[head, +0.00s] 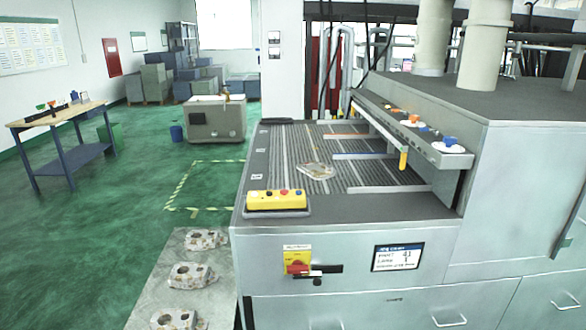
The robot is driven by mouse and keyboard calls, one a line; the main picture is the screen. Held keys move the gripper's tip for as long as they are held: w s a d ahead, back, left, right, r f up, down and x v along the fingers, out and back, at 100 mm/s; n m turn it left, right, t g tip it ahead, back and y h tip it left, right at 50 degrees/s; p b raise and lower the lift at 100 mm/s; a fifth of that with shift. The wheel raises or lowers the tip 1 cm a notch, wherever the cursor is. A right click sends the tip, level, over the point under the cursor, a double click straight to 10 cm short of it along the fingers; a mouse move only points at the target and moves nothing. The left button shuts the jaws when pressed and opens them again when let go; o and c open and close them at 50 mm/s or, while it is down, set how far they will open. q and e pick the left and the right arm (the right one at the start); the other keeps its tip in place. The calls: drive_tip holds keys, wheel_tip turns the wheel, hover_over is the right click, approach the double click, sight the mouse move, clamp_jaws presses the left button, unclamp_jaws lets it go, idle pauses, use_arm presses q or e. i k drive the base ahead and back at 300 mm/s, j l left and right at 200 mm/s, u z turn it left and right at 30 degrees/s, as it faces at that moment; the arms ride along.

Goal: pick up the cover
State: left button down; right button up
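A thin, flat, pale metal casting (317,171) that looks like a cover lies on the dark ribbed bed (290,145) of the large grey machine. Nothing touches it from above. Several thicker castings with holes and brownish patches lie in a row on a grey surface (150,290) at the lower left: a far one (205,239), a middle one (192,275) and a near one (172,320), cut off by the picture's lower edge. I cannot tell for certain which part is the cover. Neither of my grippers is in the head view.
A yellow button box (276,200) sits on the machine's near left corner. A raised rail with a yellow-tipped post (404,158) borders the bed on the right. A wooden-topped workbench (60,116) stands far left. Green floor (120,225) is clear between.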

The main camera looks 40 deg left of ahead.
sight(317, 170)
drive_tip(key=u, duration=0.95)
